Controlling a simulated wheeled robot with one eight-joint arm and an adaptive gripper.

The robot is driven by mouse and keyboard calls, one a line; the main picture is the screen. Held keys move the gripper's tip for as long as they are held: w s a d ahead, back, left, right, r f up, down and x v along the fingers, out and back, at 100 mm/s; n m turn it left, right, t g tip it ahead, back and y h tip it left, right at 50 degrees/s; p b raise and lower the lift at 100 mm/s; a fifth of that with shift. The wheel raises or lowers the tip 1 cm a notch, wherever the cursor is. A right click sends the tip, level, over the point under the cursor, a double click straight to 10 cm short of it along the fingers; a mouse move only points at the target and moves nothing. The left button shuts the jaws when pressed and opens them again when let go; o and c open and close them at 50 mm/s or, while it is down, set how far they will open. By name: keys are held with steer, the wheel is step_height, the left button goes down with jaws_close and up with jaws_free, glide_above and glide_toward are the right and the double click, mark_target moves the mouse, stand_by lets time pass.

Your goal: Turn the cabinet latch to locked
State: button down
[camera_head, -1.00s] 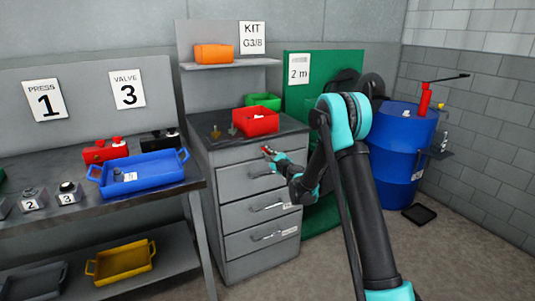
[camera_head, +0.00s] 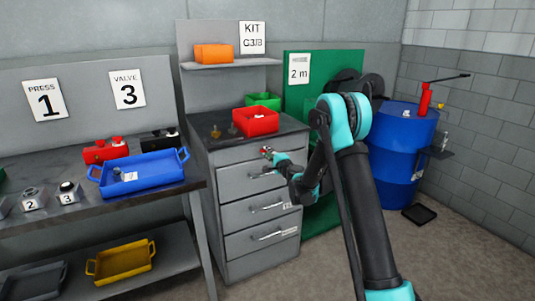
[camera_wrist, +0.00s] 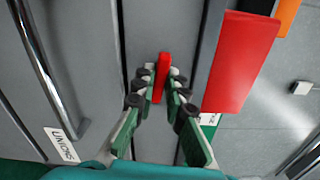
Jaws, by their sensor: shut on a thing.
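The cabinet latch is a small red bar (camera_wrist: 162,72) on the upper front of the grey drawer cabinet (camera_head: 232,218). In the wrist view it lies roughly parallel to the drawer seams. My gripper (camera_wrist: 160,88) has one finger on each side of the bar and is shut on it. In the head view my gripper (camera_head: 270,155) is at the cabinet's top drawer, near its right side, and the red latch (camera_head: 265,149) shows only as a small spot there. No lock marking is readable.
A red bin (camera_head: 256,122) stands on the cabinet top above the latch, with a green bin (camera_head: 263,100) behind. Drawer handles (camera_head: 268,207) project below. A bench with a blue tray (camera_head: 143,173) is left; a blue drum (camera_head: 402,150) stands right.

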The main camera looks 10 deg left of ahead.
steer(key=shift+s+n, duration=0.1)
steer(key=shift+n, duration=0.8)
steer(key=c, duration=1.6)
jaws_free()
steer(key=shift+o, duration=0.2)
steer(key=shift+d, duration=0.1)
steer(key=v, duration=1.2)
